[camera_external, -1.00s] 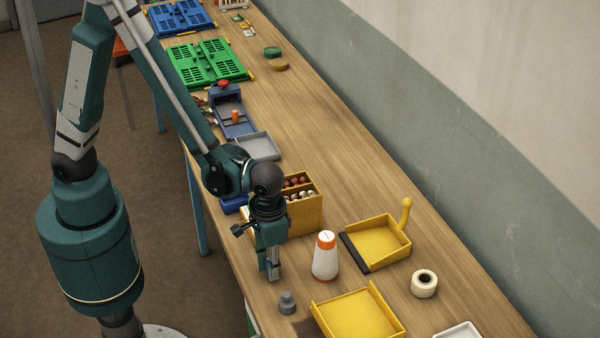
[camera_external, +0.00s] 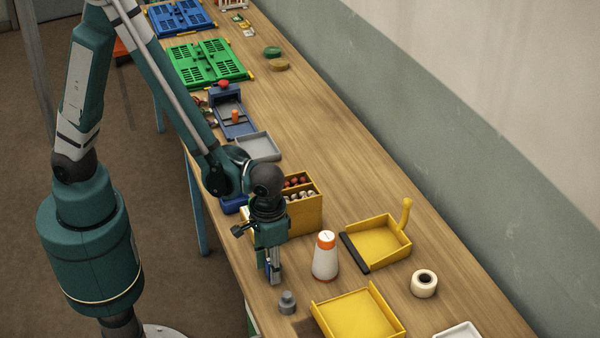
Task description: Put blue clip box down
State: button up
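My gripper (camera_external: 272,275) points straight down at the near-left part of the bench, just left of the white bottle with the orange top. Its grey fingertips are close to the bench top. A small blue piece, perhaps the blue clip box (camera_external: 267,267), shows at the fingertips. It is too small and too covered by the fingers to tell whether they grip it or stand apart from it. I cannot tell whether it touches the bench.
Close to my gripper are the white bottle (camera_external: 326,262), a small grey weight (camera_external: 287,308), a yellow tray (camera_external: 398,318) and a yellow box (camera_external: 312,218) of small items. A yellow dustpan (camera_external: 400,245) and tape roll (camera_external: 424,284) lie farther right. The bench's left edge is close.

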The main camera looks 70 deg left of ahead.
jog(key=shift+r, duration=0.15)
jog(key=shift+r+p, duration=0.5)
jog(key=shift+r, duration=5.5)
jog(key=s+a+r+t, duration=0.1)
jog(key=a+r+t, duration=0.1)
jog(key=a+r, duration=0.4)
jog(key=s+a+r+t, duration=0.2)
jog(key=a+r, duration=0.4)
jog(key=a, duration=1.1)
jog(key=s+a+r+t, duration=0.1)
jog(key=a+r+t, duration=0.2)
jog(key=a, duration=0.9)
jog(key=shift+s+a+r, duration=0.25)
jog(key=shift+s+r, duration=0.1)
jog(key=shift+r, duration=1.15)
